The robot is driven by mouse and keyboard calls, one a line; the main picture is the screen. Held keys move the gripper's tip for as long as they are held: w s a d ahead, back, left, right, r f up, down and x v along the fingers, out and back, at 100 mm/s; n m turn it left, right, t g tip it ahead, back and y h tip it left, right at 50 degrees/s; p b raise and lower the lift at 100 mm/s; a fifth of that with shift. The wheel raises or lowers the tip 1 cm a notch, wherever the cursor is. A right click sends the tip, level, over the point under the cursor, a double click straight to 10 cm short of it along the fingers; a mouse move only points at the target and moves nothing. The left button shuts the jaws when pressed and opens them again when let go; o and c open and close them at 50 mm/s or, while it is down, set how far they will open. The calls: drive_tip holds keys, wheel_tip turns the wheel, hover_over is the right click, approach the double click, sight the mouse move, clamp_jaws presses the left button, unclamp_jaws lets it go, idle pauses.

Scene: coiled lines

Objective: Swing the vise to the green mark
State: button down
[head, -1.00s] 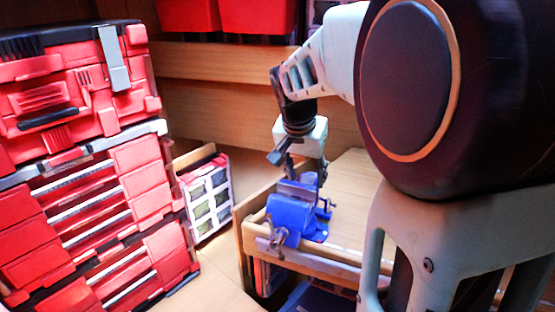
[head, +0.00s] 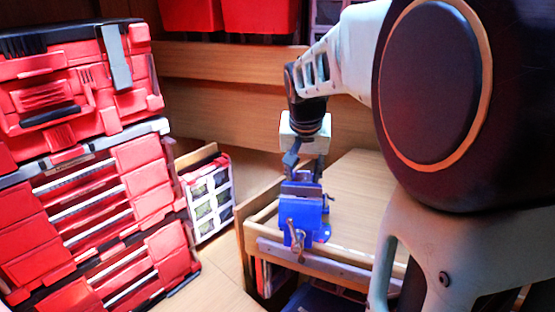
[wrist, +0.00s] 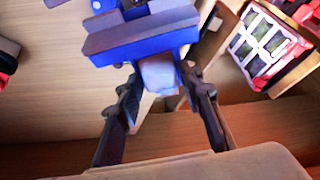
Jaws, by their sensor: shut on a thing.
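The blue vise (head: 303,212) stands on the wooden worktop near its front left corner. Its grey jaws are at the top, and its screw handle (head: 296,240) hangs at the front, toward the head camera. In the wrist view the vise (wrist: 140,47) fills the upper middle, with a pale block at its rear (wrist: 158,74). My gripper (head: 304,170) is behind the vise and reaches down to it. In the wrist view the fingers of my gripper (wrist: 160,82) are shut on that rear block, one on each side.
A raised wooden rim (head: 330,262) edges the worktop (head: 355,185). A red tool chest stack (head: 90,170) stands at the left, beside a case with clear windows (head: 208,198). Red bins (head: 258,16) sit on the shelf above. The worktop right of the vise is clear.

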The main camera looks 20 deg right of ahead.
drive_tip(key=shift+a+n+y, duration=0.35)
drive_tip(key=shift+n+y, duration=0.05)
drive_tip(key=shift+n, duration=0.5)
drive_tip(key=c, duration=1.3)
unclamp_jaws()
wheel_tip(320, 180, up, 10)
